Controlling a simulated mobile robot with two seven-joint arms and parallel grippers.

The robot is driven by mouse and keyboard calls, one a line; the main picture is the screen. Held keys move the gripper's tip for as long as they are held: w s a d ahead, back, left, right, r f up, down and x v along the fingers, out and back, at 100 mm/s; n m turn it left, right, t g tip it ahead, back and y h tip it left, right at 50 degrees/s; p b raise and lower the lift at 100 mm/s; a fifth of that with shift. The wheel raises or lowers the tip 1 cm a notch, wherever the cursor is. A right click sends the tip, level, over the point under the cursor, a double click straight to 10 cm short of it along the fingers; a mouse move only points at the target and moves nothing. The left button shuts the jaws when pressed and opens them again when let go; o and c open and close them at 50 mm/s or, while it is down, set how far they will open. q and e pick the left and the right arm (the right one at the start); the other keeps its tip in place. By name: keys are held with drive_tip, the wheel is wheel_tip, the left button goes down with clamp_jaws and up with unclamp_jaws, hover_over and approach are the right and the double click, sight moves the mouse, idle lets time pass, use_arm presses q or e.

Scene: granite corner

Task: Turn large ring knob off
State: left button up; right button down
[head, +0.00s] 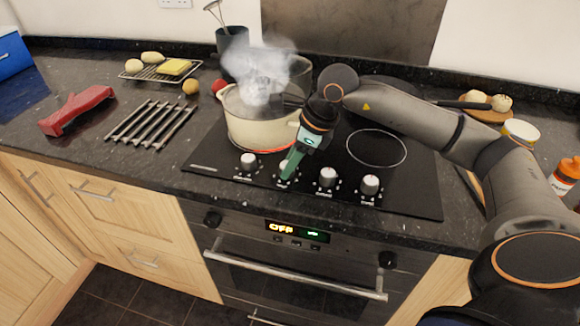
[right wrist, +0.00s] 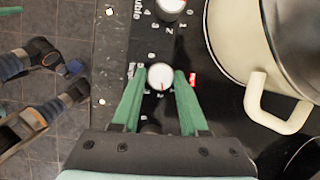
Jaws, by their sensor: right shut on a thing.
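My right gripper (head: 289,164) reaches down to the second knob from the left in the row at the hob's front edge. In the right wrist view its green fingers stand on both sides of a round silver-white knob (right wrist: 160,76) with a red pointer line, and are shut on it. The head view mostly hides this knob behind the fingers. A large cream pot (head: 258,130) sits on a ring glowing red at its front edge, with steam rising. The left gripper does not clearly show.
Other knobs stand close by, at the left (head: 248,161) and right (head: 327,176). The pot's handle (right wrist: 278,105) is near my gripper. An empty ring (head: 376,147) lies to the right. An oven display (head: 296,231) reads OFF. A metal rack (head: 149,124) lies left.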

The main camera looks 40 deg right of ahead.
drive_tip(key=shift+w+n+y, duration=0.1)
drive_tip(key=shift+n+y, duration=0.2)
drive_tip(key=shift+n, duration=0.7)
drive_tip(key=n+g, duration=0.1)
drive_tip(key=n, duration=0.1)
drive_tip(key=n+g, duration=0.1)
drive_tip(key=n, duration=0.1)
drive_tip(key=shift+w+d+n+y+b, duration=0.1)
drive_tip(key=shift+w+n+y+b, duration=0.05)
drive_tip(key=shift+n+y+b, duration=0.2)
drive_tip(key=n+g, duration=0.1)
drive_tip(key=n, duration=0.2)
drive_tip(key=n+g, duration=0.1)
drive_tip(key=n, duration=0.2)
drive_tip(key=shift+w+n+g+b, duration=0.2)
drive_tip(key=shift+n+g+b, duration=0.05)
drive_tip(key=shift+g+b, duration=0.1)
use_arm(q)
drive_tip(key=shift+w+d+f, duration=0.3)
drive_tip(key=shift+w+d, duration=0.25)
drive_tip(key=shift+d, duration=0.1)
use_arm(e)
drive_tip(key=shift+n+g, duration=0.35)
drive_tip(key=shift+n, duration=0.65)
